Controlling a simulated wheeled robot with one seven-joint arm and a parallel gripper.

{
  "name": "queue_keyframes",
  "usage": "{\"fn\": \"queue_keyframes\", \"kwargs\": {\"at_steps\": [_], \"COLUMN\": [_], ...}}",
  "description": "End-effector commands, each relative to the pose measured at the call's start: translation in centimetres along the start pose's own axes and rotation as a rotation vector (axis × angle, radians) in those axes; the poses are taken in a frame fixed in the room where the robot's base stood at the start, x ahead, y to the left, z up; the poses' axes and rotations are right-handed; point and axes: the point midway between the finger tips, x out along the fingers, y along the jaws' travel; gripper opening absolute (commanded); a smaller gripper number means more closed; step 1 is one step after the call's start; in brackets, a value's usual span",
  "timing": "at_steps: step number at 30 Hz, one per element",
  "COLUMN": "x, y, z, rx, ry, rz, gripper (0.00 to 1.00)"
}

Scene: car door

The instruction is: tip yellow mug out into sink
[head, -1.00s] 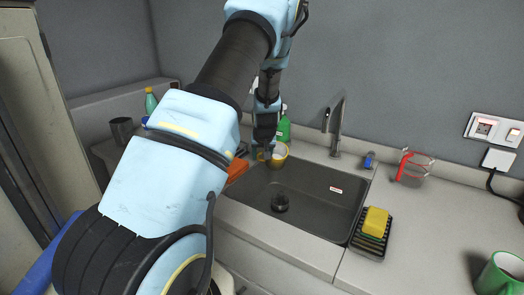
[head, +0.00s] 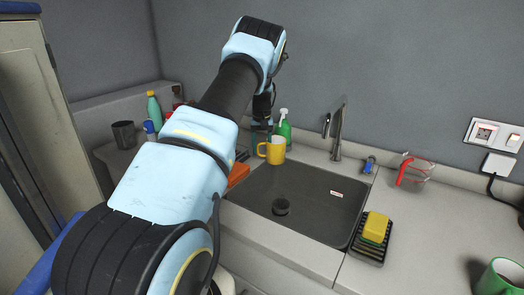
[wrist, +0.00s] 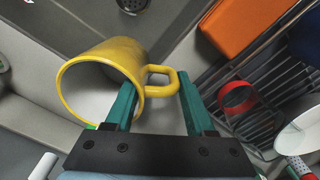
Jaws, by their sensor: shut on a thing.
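The yellow mug (head: 275,151) is at the back left corner of the sink (head: 335,210), looking close to upright in the head view. In the wrist view the mug (wrist: 105,75) shows its open mouth toward the lower left, and its handle lies between my teal fingers. My gripper (wrist: 160,105) is shut on the mug, one finger overlapping its wall, the other beyond the handle. In the head view my gripper (head: 262,135) is partly hidden behind the mug.
A dish rack with an orange item (wrist: 238,25) is close by on the left in the head view. The faucet (head: 338,135) rises behind the sink. A yellow sponge (head: 376,226) sits on a rack at right.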

Motion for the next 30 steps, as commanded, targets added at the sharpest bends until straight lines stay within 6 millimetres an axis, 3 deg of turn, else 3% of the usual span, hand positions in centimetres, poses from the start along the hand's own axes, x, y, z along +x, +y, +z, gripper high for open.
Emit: {"fn": "queue_keyframes", "kwargs": {"at_steps": [17,30], "x": [-0.6,-4.5], "y": [0.0,0.0], "z": [-0.2,-0.3], "rx": [0.000,0.000], "ry": [-0.019,-0.018], "rz": [0.002,0.002], "gripper": [0.00,0.00]}}
